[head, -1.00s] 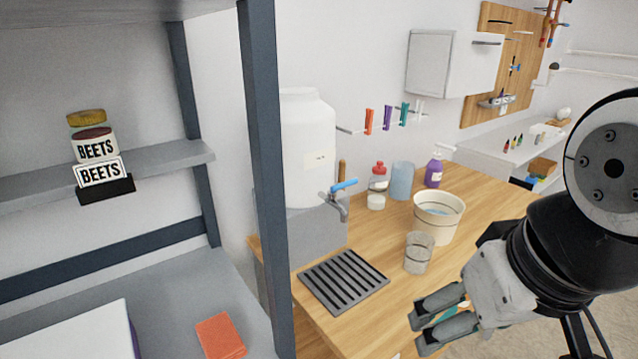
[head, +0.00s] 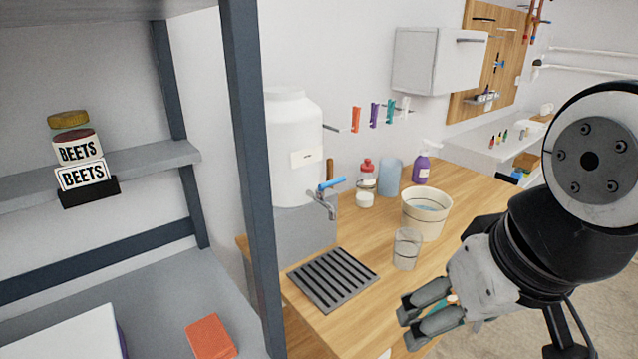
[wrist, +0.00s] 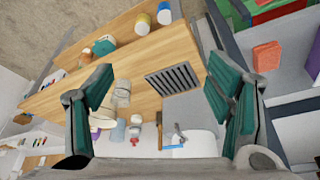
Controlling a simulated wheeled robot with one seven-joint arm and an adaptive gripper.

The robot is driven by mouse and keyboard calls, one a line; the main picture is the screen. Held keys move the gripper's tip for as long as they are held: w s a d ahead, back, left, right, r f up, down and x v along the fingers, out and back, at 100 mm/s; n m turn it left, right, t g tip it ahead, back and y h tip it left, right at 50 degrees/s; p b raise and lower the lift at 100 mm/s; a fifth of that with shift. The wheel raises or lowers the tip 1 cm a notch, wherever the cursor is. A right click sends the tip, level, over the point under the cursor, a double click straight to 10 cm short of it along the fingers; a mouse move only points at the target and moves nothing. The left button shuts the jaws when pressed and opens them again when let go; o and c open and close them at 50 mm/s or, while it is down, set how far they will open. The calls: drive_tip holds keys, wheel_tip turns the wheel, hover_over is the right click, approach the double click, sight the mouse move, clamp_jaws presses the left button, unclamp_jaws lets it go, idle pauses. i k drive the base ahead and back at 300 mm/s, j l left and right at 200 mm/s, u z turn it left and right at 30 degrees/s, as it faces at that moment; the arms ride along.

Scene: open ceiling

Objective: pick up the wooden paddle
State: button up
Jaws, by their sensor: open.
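A thin brown wooden handle (head: 329,172), which looks like the paddle, stands upright behind the blue-levered tap in the head view. Its lower part is hidden there. In the wrist view it shows as a brown stick (wrist: 159,128) beside the blue lever, between my fingers in the picture but well beyond them. My gripper (head: 408,322) is open and empty, above the front of the wooden counter, to the right of the black slatted grate and apart from the paddle.
A white dispenser (head: 294,150) with a tap (head: 328,204) stands close to the paddle. A clear glass (head: 407,250), a cream bucket (head: 426,213) and several bottles crowd the counter's right side. The slatted grate (head: 333,279) lies low in front. A dark shelf post (head: 250,180) rises at left.

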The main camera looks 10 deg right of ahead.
sight(330, 161)
drive_tip(key=i+l, duration=0.2)
drive_tip(key=l, duration=0.15)
drive_tip(key=i+l+u, duration=0.15)
drive_tip(key=l, duration=0.2)
drive_tip(key=i+l, duration=0.15)
drive_tip(key=l, duration=0.25)
drive_tip(key=i+l+u, duration=0.15)
drive_tip(key=l, duration=0.25)
drive_tip(key=i+l, duration=0.2)
drive_tip(key=l, duration=0.2)
drive_tip(key=i+l+u, duration=0.1)
drive_tip(key=l, duration=0.3)
